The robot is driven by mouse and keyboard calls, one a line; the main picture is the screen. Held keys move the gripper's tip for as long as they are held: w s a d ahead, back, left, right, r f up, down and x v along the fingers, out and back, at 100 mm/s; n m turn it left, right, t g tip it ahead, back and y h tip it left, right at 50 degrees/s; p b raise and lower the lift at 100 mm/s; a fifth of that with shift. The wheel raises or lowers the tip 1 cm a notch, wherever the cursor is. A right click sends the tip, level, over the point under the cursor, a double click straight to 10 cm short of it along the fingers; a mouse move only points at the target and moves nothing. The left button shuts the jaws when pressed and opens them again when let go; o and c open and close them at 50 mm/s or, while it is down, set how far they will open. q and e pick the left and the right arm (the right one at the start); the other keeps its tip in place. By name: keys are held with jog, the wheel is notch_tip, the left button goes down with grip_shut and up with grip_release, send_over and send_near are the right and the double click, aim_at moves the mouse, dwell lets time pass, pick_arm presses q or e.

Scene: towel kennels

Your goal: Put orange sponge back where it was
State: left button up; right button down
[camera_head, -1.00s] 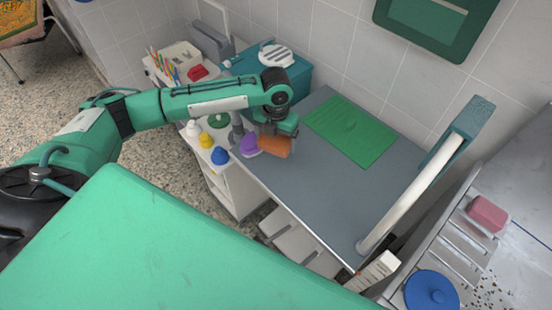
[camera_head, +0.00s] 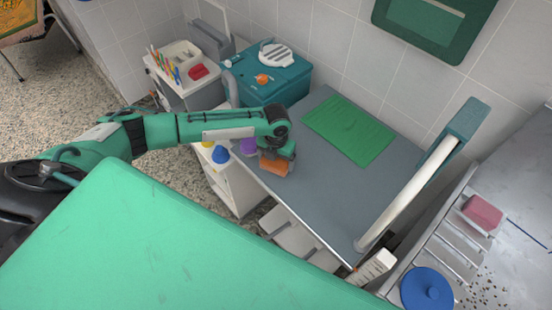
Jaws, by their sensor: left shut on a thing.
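The orange sponge (camera_head: 274,167) is in my left gripper (camera_head: 275,160), over the near left part of the grey counter (camera_head: 310,205). The gripper points down and is shut on the sponge. I cannot tell whether the sponge touches the counter. A purple thing (camera_head: 248,146) is just left of the sponge. My right gripper is not in view.
A green mat (camera_head: 349,130) lies on the counter's far side. A teal box (camera_head: 285,88) with an orange thing (camera_head: 263,78) on top stands behind my left arm. A blue cone-shaped thing (camera_head: 220,154) is at the left. A white rail (camera_head: 410,195) borders the right. The counter's middle is clear.

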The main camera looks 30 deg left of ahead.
aim_at(277, 160)
pick_arm(q)
jog(key=shift+f, duration=0.15)
jog(key=o, duration=0.6)
jog(key=shift+o, duration=1)
jog(key=shift+r, duration=0.6)
notch_tip(277, 160, up, 11)
jog(key=b, duration=0.3)
jog(key=shift+d, duration=0.1)
